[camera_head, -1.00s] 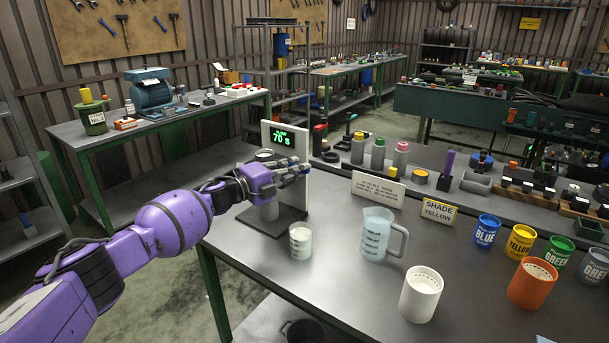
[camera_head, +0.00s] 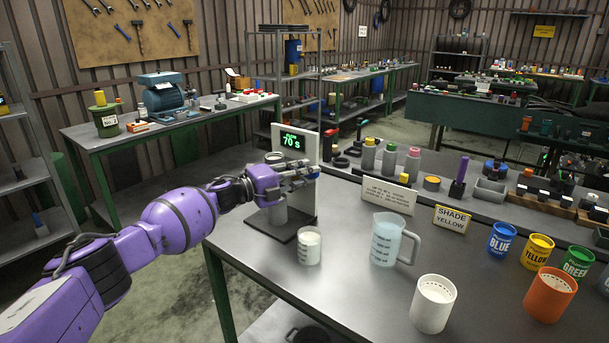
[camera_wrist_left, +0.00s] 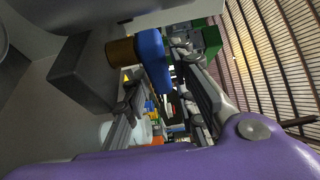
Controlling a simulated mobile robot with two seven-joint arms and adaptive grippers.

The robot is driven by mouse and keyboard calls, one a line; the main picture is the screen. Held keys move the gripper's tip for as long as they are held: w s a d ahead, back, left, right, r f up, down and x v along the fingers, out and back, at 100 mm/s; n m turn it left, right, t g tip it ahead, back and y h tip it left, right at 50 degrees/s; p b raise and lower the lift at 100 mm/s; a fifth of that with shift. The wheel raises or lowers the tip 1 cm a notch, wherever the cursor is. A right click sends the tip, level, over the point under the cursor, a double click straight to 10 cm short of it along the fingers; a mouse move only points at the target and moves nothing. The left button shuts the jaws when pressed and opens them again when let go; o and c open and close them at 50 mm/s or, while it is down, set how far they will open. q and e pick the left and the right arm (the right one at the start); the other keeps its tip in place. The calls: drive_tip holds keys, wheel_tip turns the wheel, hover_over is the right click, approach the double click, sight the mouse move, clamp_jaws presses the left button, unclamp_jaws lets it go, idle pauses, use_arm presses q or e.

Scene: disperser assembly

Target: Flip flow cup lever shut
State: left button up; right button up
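The flow cup (camera_head: 274,157) sits on a stand with a dark base (camera_head: 283,226) and a white upright panel (camera_head: 309,205). Its green display (camera_head: 292,140) reads 70 s. My left gripper (camera_head: 303,172) reaches across the stand, just below and right of the cup, in front of the panel. In the left wrist view, a blue lever tip (camera_wrist_left: 152,58) with a brown cylindrical part (camera_wrist_left: 120,53) beside it shows close to the fingers. The two fingers (camera_wrist_left: 168,95) are apart; I cannot tell whether one touches the lever. The lever is not clear in the head view. My right gripper is out of view.
A small beaker (camera_head: 308,247) with pale contents stands right of the stand base. A clear jug (camera_head: 388,240), a white cup (camera_head: 432,306), an orange cup (camera_head: 549,296) and labelled colour cups (camera_head: 501,240) stand farther right. A white sign (camera_head: 388,195) stands behind the jug.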

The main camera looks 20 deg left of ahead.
use_arm(q)
drive_tip(key=shift+a, duration=0.15)
drive_tip(key=v, duration=1.2)
